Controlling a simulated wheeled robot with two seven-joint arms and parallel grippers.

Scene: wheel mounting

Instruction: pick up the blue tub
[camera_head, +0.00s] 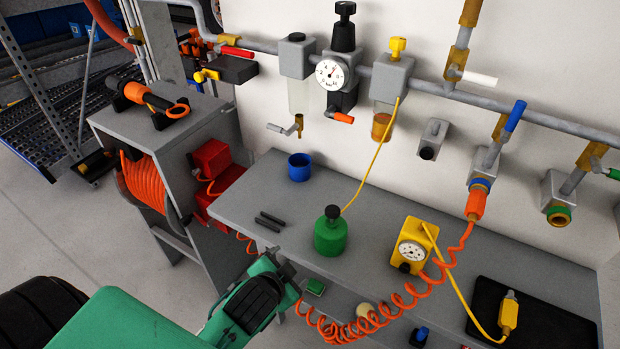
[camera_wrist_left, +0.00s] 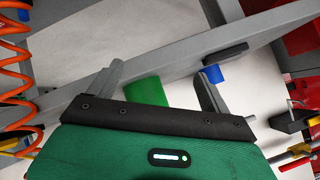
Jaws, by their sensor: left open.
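The blue tub (camera_head: 299,167) is a small, round, open cup standing upright near the back left of the grey bench. My left gripper (camera_head: 284,268) is at the bench's front edge, below and in front of the tub and clear of it. In the left wrist view my left gripper (camera_wrist_left: 160,85) has its fingers spread wide with nothing held. A blue patch (camera_wrist_left: 214,74) beside one finger there appears to be the tub, partly hidden. My right gripper is not in view.
The grey bench (camera_head: 262,190) also carries two black bars (camera_head: 268,221), a green bottle (camera_head: 331,235) and a yellow gauge box (camera_head: 412,247). A coiled orange hose (camera_head: 385,310) hangs at the bench front. A red box (camera_head: 211,158) stands left. Valves line the wall pipe above.

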